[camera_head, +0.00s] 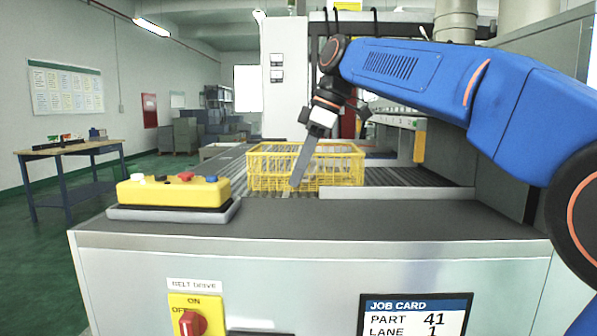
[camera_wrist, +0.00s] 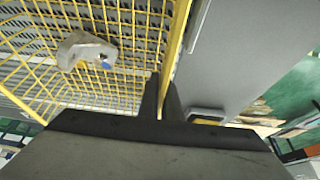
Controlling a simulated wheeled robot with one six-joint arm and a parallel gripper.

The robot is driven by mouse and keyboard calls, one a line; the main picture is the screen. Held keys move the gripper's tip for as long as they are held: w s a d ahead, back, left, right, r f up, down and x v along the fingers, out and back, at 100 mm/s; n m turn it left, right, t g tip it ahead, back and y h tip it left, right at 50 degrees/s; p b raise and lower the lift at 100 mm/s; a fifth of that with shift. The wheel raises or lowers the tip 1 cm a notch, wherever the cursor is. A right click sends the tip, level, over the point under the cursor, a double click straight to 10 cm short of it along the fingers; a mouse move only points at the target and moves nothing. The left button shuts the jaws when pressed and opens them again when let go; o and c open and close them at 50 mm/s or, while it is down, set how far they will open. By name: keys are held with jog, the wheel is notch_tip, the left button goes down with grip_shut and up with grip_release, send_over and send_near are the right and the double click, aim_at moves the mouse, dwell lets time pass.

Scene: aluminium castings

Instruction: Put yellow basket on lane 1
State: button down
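The yellow basket (camera_head: 345,160) of wire mesh stands upright on the dark slatted surface behind the console's front ledge. My gripper (camera_head: 295,184) points down at the basket's near side. In the wrist view, the basket's wall and rim (camera_wrist: 178,38) run between the two dark fingers of my gripper (camera_wrist: 161,95), which look closed on it. A grey casting (camera_wrist: 85,52) with a small blue mark lies inside the basket. No lane number shows on the slatted surface (camera_head: 400,177). The basket's underside is hidden.
A yellow button box (camera_head: 172,192) stands on the left of the dark ledge (camera_head: 300,215). A job card (camera_head: 415,316) reads part 41, lane 1. A belt drive switch (camera_head: 193,322) is on the front panel. A grey cabinet wall rises at right. A workbench (camera_head: 70,150) stands far left.

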jog(key=c, duration=2)
grip_release()
jog(key=shift+r, duration=0.1)
jog(key=v, duration=1.1)
jog(key=shift+d+r, duration=0.15)
jog(key=shift+r, duration=0.15)
jog(key=shift+d+r, duration=0.1)
jog(key=shift+r, duration=0.1)
